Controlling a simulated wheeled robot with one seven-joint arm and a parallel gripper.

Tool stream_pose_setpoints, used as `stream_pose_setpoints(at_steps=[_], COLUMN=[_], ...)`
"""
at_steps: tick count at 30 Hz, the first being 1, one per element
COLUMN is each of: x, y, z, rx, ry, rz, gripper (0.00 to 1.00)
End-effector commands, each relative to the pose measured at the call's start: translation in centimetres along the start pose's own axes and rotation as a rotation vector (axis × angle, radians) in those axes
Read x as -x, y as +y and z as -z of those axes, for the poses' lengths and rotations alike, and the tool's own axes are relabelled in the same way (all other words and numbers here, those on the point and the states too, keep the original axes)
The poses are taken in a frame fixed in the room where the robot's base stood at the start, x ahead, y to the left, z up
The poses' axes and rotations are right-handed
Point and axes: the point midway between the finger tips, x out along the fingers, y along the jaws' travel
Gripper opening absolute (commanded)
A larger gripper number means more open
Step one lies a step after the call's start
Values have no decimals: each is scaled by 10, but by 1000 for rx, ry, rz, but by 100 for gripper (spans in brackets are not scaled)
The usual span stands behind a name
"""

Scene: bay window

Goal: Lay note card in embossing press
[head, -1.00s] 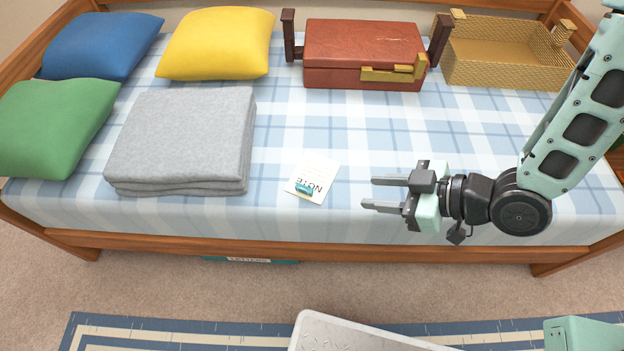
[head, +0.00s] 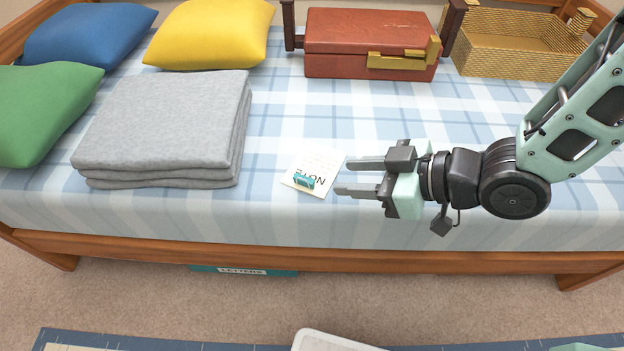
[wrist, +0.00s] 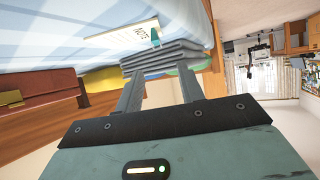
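The note card (head: 316,164) is a white sheet printed NOTE, lying flat on the plaid bed near its front edge. A small teal clip-like piece (head: 304,181) sits at its near edge. My gripper (head: 344,177) is open and empty, fingers pointing left, just right of the card and apparently a little above the bed. In the wrist view the card (wrist: 115,38) and the teal piece (wrist: 155,38) lie beyond the open fingertips, with nothing between the fingers. I cannot make out an embossing press in either view.
A grey folded blanket (head: 165,125) lies left of the card. A red case (head: 370,35) and a wicker basket (head: 510,48) stand at the back, pillows at back left. A teal LETTERS box (head: 243,271) is under the bed. The bedding around the card is clear.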

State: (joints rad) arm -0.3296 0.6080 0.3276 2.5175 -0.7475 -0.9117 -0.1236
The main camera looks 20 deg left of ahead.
Motion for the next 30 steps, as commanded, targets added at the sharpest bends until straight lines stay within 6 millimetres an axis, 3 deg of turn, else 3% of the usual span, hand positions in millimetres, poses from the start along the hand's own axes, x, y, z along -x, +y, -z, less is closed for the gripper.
stream_pose_setpoints(at_steps=[3, 7, 14, 24, 30], x=[-29, -48, -63, -106, -111], y=[-2, -1, 0, 4, 4], z=[-4, -2, -1, -6, -4], rx=[1, 1, 0, 1, 0], ry=[1, 0, 0, 0, -1], rz=[5, 3, 2, 2, 1], gripper=[38, 38, 38, 38, 38])
